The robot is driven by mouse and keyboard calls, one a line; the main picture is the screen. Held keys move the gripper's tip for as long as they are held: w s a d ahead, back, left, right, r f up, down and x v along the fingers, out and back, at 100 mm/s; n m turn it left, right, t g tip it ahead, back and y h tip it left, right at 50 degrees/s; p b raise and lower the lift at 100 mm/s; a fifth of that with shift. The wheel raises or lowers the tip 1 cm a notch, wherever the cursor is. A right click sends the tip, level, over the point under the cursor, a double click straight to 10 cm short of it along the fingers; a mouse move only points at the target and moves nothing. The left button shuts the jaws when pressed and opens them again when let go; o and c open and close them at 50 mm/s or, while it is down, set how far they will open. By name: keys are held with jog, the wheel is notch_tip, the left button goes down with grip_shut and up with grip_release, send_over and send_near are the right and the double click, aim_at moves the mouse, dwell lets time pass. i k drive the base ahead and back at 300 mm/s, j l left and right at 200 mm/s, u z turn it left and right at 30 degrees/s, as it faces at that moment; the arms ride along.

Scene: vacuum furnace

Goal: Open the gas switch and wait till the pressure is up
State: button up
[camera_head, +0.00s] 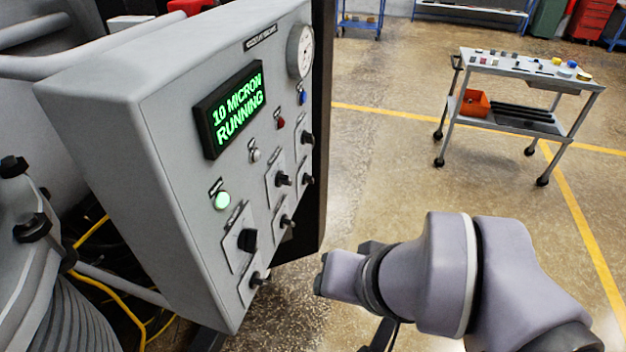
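A grey control panel (165,130) stands at the left. Its display (235,108) reads "10 MICRON RUNNING" in green. A round pressure gauge (301,50) sits at the panel's top right; its reading is too small to tell. Several black switches are on the lower face, among them a larger knob (247,240). Their labels are too small to read, so I cannot tell which is the gas switch. A green lamp (222,201) is lit. My gripper (322,275) is right of the lower switches, apart from the panel. Its fingers are mostly hidden by the wrist.
A wheeled cart (530,65) with small items and an orange bin (474,103) stands at the back right. Yellow cables (115,285) and hoses lie at the lower left beside the panel. The floor between panel and cart is clear.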

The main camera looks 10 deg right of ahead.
aim_at(306, 179)
jog(key=i+l+z, duration=0.1)
jog(key=i+z, duration=0.2)
jog(key=z, duration=0.15)
jog(key=i+z, duration=0.25)
jog(key=z, duration=0.15)
